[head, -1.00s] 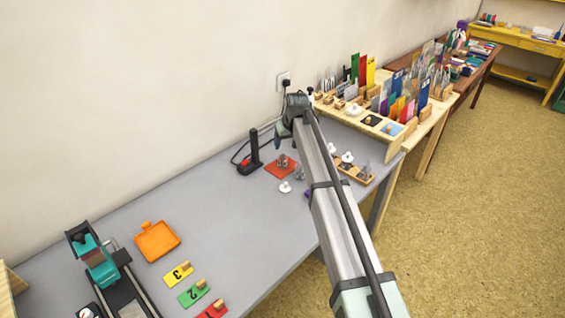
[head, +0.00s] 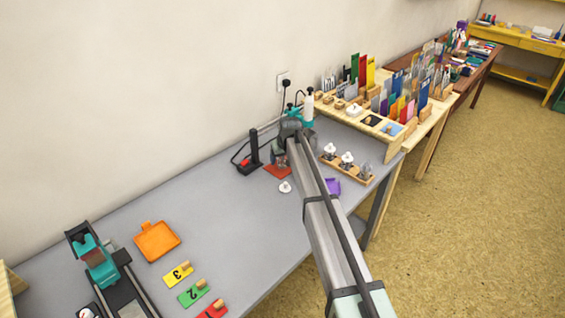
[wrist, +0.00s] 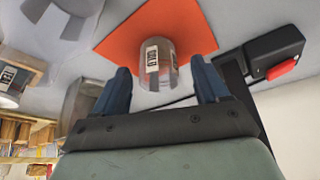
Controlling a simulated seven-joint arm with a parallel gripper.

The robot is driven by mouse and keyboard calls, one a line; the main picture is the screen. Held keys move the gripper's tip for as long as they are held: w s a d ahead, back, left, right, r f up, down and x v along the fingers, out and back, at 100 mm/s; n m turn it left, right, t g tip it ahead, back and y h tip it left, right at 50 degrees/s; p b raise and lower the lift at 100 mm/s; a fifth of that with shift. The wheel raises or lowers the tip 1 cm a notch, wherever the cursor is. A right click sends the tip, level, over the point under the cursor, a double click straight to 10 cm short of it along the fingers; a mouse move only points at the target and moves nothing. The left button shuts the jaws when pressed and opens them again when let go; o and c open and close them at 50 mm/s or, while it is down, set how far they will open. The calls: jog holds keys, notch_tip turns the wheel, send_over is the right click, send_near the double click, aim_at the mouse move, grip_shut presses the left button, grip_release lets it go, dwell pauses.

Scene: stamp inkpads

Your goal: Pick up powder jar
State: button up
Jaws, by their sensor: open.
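A clear powder jar (wrist: 158,62) with a label reading GOLD stands on an orange-red mat (wrist: 124,38) in the wrist view. My gripper (wrist: 160,76) is open, its two dark blue fingers reaching toward the jar, one on each side of it in the picture. I cannot tell whether either finger touches the jar. In the head view my gripper end covers most of the jar, and only part of the mat (head: 278,172) shows below it.
A black stand with a red part (head: 250,164) is left of the mat. A white knobbed piece (head: 285,187) lies in front.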

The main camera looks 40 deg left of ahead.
jog(key=shift+w+a+f, duration=0.1)
jog(key=shift+a+f, duration=0.1)
jog(key=shift+f, duration=0.4)
jog(key=c, duration=1.2)
jog(key=shift+r, duration=0.2)
